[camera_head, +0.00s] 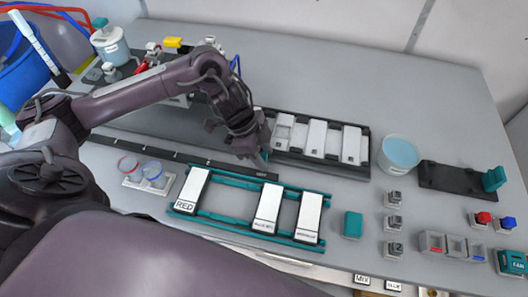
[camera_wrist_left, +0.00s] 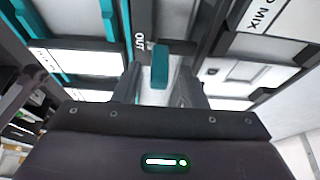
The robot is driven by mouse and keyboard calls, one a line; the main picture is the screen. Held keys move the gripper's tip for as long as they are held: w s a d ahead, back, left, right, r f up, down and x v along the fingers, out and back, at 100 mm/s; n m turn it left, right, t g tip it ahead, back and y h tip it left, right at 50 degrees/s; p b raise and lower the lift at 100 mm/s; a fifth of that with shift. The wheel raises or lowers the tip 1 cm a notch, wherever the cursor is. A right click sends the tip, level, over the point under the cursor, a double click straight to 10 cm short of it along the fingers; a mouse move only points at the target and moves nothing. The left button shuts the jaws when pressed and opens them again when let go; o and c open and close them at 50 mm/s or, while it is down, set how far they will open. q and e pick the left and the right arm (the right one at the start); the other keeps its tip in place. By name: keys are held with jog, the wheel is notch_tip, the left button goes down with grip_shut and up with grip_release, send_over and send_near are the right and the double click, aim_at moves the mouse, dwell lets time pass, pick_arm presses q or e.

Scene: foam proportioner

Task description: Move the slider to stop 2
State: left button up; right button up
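A long dark rail (camera_head: 178,154) with small marks runs across the bench, its right end labelled OUT. My left gripper (camera_head: 260,158) is low over that right end in the head view. A small teal handle, seemingly the slider's (camera_wrist_left: 160,66), shows between my left fingers in the left wrist view. Gaps show on both sides of it, so the left gripper (camera_wrist_left: 160,88) looks open around it. In the head view the handle is mostly hidden by the gripper. The rail's stop numbers are too small to read. My right gripper is not in view.
A teal frame with white labelled blocks (camera_head: 268,207) lies just in front of the rail. A dark tray of white blocks (camera_head: 316,139) lies behind it.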

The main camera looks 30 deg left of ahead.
pick_arm(q)
jog(key=shift+d+f, duration=0.1)
jog(key=shift+f, duration=0.1)
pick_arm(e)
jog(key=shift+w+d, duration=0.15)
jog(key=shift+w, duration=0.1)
pick_arm(q)
jog(key=shift+c, duration=0.2)
grip_shut()
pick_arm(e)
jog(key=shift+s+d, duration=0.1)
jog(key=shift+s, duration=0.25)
pick_arm(q)
jog(key=s+a, duration=0.1)
jog(key=a, duration=0.4)
jog(key=s+a, duration=0.1)
jog(key=a, duration=0.3)
jog(key=s+a, duration=0.1)
jog(key=a, duration=0.4)
jog(key=shift+s+a+p, duration=0.3)
jog(key=shift+s+a, duration=0.05)
jog(key=shift+s, duration=0.05)
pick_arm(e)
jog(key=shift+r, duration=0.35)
pick_arm(q)
jog(key=shift+r, duration=0.1)
jog(key=shift+o, duration=0.2)
grip_release()
